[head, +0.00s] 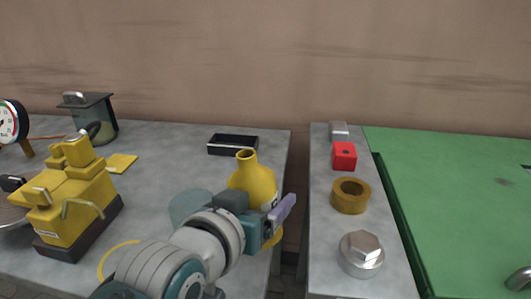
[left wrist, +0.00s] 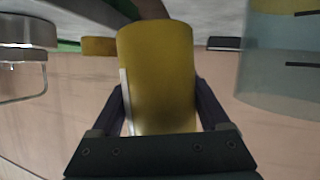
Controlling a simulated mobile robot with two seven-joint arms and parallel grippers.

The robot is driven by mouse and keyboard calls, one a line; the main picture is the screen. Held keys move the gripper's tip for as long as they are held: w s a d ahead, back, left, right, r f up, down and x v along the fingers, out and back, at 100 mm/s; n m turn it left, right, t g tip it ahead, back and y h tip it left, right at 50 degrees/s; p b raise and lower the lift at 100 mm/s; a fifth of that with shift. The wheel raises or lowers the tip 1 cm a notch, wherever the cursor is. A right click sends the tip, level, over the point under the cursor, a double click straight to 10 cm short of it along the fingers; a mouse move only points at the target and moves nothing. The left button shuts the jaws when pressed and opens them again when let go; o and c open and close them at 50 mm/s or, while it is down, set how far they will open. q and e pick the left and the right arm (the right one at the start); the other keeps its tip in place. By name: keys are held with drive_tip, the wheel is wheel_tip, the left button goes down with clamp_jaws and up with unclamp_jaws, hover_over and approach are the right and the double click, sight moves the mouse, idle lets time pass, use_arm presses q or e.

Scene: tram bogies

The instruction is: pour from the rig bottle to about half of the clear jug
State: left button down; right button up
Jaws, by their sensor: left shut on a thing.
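The yellow rig bottle (head: 250,178) is in the head view near the right edge of the left grey table, neck up and close to upright. My left gripper (head: 283,212) is shut around its body. In the left wrist view the bottle (left wrist: 158,75) fills the space between the fingers. Whether its base touches the table is hidden. The clear jug (head: 188,205) is a bluish see-through cylinder just left of the bottle, partly hidden behind my left arm. In the left wrist view the jug (left wrist: 275,75) shows dark marks on its wall. Its fill level cannot be told. My right gripper is out of view.
A yellow machine (head: 75,205), lidded glass jar (head: 100,120) and black box (head: 233,144) stand on the left table. A gap separates it from a narrow bench with a red block (head: 344,155), brass ring (head: 350,196) and hex bolt (head: 361,254).

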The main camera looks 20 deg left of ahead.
sight(263, 182)
use_arm(q)
wheel_tip(263, 182, up, 2)
drive_tip(key=shift+p, duration=0.35)
drive_tip(key=shift+a+f+n+b, duration=0.1)
drive_tip(key=shift+f+n+b, duration=0.2)
drive_tip(key=shift+f+b, duration=0.35)
drive_tip(key=shift+r+n+t+h+b, duration=0.3)
drive_tip(key=shift+n+t+h+b, duration=0.15)
drive_tip(key=shift+b, duration=0.35)
drive_tip(key=shift+r+n, duration=0.25)
drive_tip(key=shift+r, duration=0.15)
drive_tip(key=shift+a+r+n+h, duration=0.1)
drive_tip(key=shift+r+n+h, duration=0.2)
drive_tip(key=shift+r, duration=0.1)
drive_tip(key=n+b, duration=0.1)
drive_tip(key=b, duration=0.1)
drive_tip(key=t+b, duration=0.1)
drive_tip(key=b, duration=0.1)
drive_tip(key=shift+s+a+n+h, duration=0.1)
drive_tip(key=shift+a+n+h, duration=0.15)
drive_tip(key=shift+n, duration=0.15)
drive_tip(key=n+b, duration=0.1)
drive_tip(key=b, duration=0.2)
drive_tip(key=shift+d+t, duration=0.3)
drive_tip(key=shift+t, duration=0.05)
drive_tip(key=shift+r, duration=0.3)
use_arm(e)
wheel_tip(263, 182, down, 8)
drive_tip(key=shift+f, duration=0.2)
